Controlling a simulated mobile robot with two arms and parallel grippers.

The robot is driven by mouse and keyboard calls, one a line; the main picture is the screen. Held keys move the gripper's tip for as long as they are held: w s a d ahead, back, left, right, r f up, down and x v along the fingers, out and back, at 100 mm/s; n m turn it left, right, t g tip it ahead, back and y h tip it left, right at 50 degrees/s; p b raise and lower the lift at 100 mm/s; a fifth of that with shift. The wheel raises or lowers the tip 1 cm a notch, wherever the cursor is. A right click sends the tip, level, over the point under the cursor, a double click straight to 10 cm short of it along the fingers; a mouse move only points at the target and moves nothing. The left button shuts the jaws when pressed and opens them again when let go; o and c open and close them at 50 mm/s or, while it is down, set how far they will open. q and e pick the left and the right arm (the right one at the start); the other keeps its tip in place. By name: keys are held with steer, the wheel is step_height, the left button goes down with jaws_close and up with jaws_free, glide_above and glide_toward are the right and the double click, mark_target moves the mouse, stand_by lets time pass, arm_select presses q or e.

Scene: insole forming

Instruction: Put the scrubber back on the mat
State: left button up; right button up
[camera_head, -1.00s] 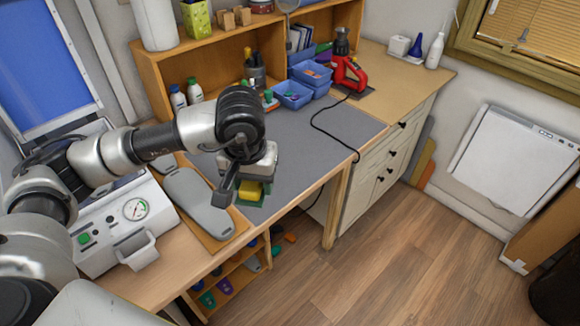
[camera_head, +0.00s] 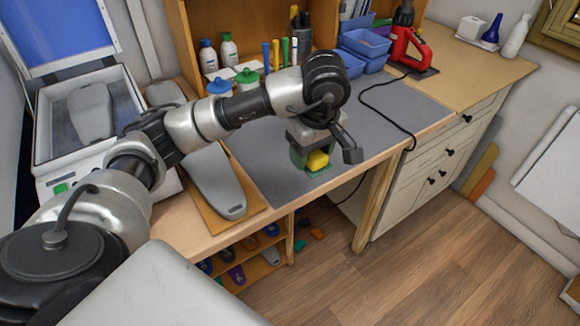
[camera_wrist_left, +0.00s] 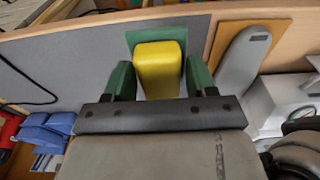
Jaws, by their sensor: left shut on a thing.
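The scrubber is a yellow block (camera_head: 317,160) that shows with a flat green piece around its lower end. In the left wrist view, the yellow block (camera_wrist_left: 160,70) sits between the green fingers of my left gripper (camera_wrist_left: 160,80). My left gripper (camera_head: 312,150) is shut on the scrubber and points down over the front part of the grey mat (camera_head: 265,155). The mat also shows in the left wrist view (camera_wrist_left: 75,60). I cannot tell whether the scrubber touches the mat. The right gripper is not in view.
A grey insole form (camera_head: 213,182) lies on a wooden board left of the mat. Blue bins (camera_head: 367,45) and a red tool with a black cord (camera_head: 408,48) stand behind. The cord runs along the mat's right side.

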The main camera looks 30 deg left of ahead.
arm_select(q)
steer(key=p, duration=0.1)
glide_above(289, 164)
step_height(289, 164, down, 6)
steer(key=shift+d+f, duration=0.1)
steer(key=shift+d, duration=0.05)
step_height(289, 164, down, 4)
steer(key=shift+r+p, duration=0.1)
steer(key=shift+p, duration=0.55)
steer(key=shift+f, duration=0.3)
steer(key=o, duration=0.9)
steer(key=shift+r, duration=0.65)
step_height(289, 164, up, 11)
steer(key=d+b, duration=0.1)
steer(key=b, duration=0.1)
steer(key=shift+s+d, duration=0.15)
steer(key=shift+s, duration=0.15)
